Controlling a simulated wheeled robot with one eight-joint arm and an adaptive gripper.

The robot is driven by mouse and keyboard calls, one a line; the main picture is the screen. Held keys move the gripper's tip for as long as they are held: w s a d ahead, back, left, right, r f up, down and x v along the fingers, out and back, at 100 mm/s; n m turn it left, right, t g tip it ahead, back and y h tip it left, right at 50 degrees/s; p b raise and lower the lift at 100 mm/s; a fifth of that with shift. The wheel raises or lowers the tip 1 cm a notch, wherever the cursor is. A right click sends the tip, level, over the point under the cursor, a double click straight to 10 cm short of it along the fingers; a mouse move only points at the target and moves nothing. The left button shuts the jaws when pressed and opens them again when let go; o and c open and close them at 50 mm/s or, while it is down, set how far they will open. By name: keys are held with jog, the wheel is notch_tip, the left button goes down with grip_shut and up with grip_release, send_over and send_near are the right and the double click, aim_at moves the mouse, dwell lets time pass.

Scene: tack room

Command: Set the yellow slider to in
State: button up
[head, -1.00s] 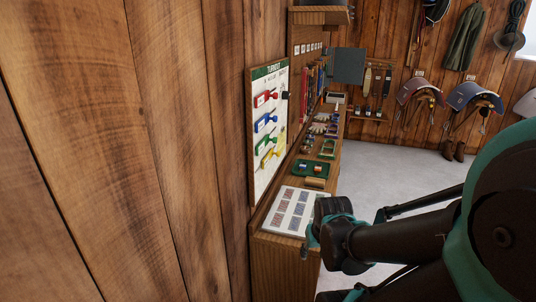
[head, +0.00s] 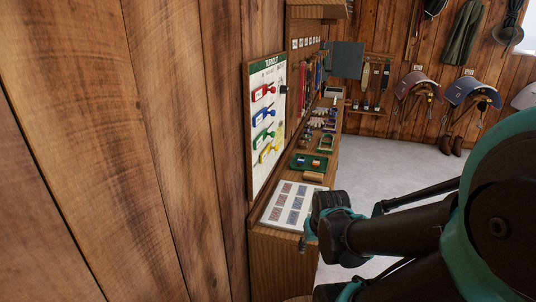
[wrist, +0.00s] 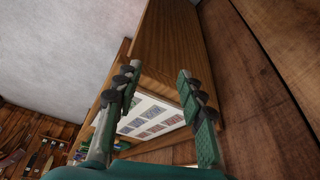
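The yellow slider (head: 268,152) is the lowest of the coloured sliders on the white TURNOUT board (head: 258,181), which hangs on the wood wall left of the counter. It sits slanted on its track; I cannot read its end labels. Red (head: 262,92), blue (head: 264,116) and green (head: 263,137) sliders are above it. In the wrist view my gripper (wrist: 158,88) is open and empty, its two green-padded fingers well apart. The board does not show there.
A white sheet with printed cards (head: 290,205) lies on the near end of the wooden counter (head: 275,262), below the board. A green tray (head: 298,164) and small items lie behind it. A grey panel (head: 347,60) juts out farther back. The floor right of the counter is clear.

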jog(key=m+t+y, duration=0.3)
jog(key=m+y, duration=0.2)
jog(key=y, duration=1.2)
send_near(277, 148)
jog(key=shift+n, duration=0.3)
jog(key=x, duration=0.7)
jog(key=w+x, duration=0.1)
jog(key=x, duration=0.2)
jog(key=shift+f, duration=0.25)
grip_shut()
